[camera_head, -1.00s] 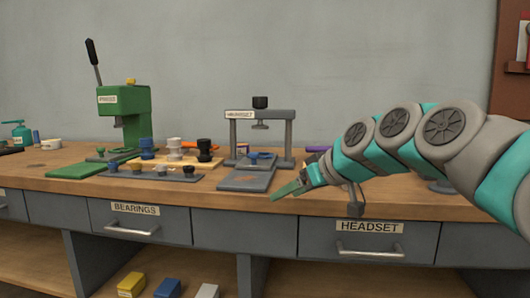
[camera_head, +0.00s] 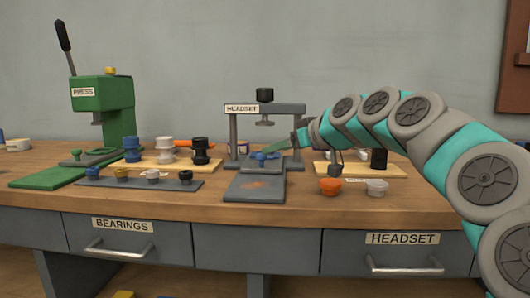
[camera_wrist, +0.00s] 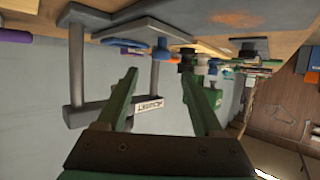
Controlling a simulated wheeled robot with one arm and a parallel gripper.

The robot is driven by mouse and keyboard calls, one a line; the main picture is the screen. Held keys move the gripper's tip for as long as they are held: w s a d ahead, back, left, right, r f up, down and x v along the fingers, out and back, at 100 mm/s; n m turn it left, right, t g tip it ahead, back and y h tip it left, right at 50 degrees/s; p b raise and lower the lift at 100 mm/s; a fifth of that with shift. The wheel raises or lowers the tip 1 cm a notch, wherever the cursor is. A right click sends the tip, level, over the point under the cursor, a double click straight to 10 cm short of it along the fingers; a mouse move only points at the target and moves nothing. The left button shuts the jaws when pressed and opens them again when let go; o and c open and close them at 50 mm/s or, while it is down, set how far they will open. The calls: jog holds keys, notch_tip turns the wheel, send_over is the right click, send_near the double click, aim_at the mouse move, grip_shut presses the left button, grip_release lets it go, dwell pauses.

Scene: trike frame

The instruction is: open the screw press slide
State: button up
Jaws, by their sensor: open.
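The grey screw press (camera_head: 240,128) is a two-post frame with a HEADSET label and a black knob on top. It stands at the back of the bench. Under it lies a grey slide plate (camera_head: 270,168) with a blue piece (camera_head: 262,157) on it. A grey base plate (camera_head: 255,188) reaches towards the front. My gripper (camera_head: 284,146) has green fingers and is just right of the blue piece, near the right post. In the wrist view my gripper (camera_wrist: 168,76) is open and empty, with the press (camera_wrist: 76,65) to the left. Contact cannot be judged.
A green press (camera_head: 100,91) with a lever stands at left. A dark strip (camera_head: 140,183) and a wooden board (camera_head: 165,163) hold several small parts. Drawers front the bench.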

aim_at(267, 169)
jog(key=x, duration=0.6)
jog(key=shift+s, duration=0.1)
grip_shut()
dwell(0.3)
dwell(0.9)
